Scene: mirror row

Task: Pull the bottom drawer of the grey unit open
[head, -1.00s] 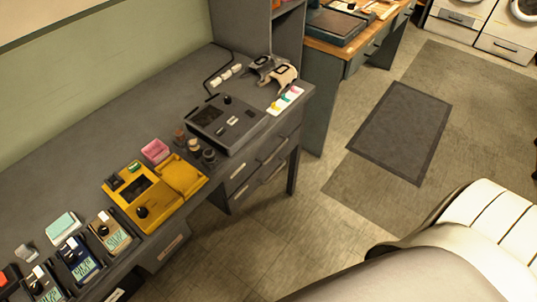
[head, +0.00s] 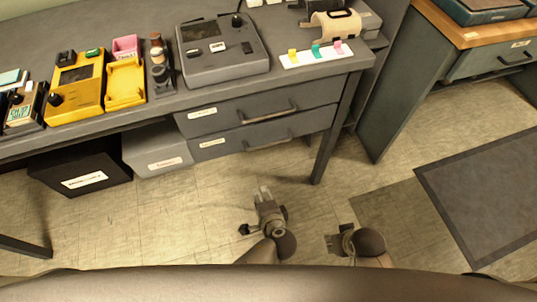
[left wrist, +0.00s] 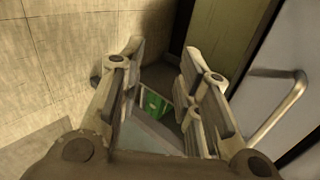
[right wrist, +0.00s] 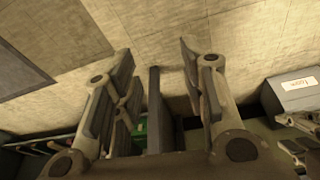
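The grey unit under the desk has two stacked drawers, each with a white label and a bar handle. The bottom drawer (head: 232,143) looks shut, with its handle (head: 268,145) on its front. My left gripper (head: 263,191) is below and in front of this handle, apart from it, pointing toward the unit. In the left wrist view its fingers (left wrist: 160,85) are spread and empty, and a bar handle (left wrist: 283,106) is to their right; I cannot tell which drawer's. My right gripper (head: 332,242) is low over the floor, further right. Its fingers (right wrist: 160,80) are apart and empty.
A desk leg (head: 334,130) stands right of the drawers. Left of them are a grey labelled box (head: 158,152) and a black box (head: 80,172). The desktop (head: 165,106) above holds several devices. The floor (head: 180,225) before the drawers is clear; a dark mat (head: 490,190) lies right.

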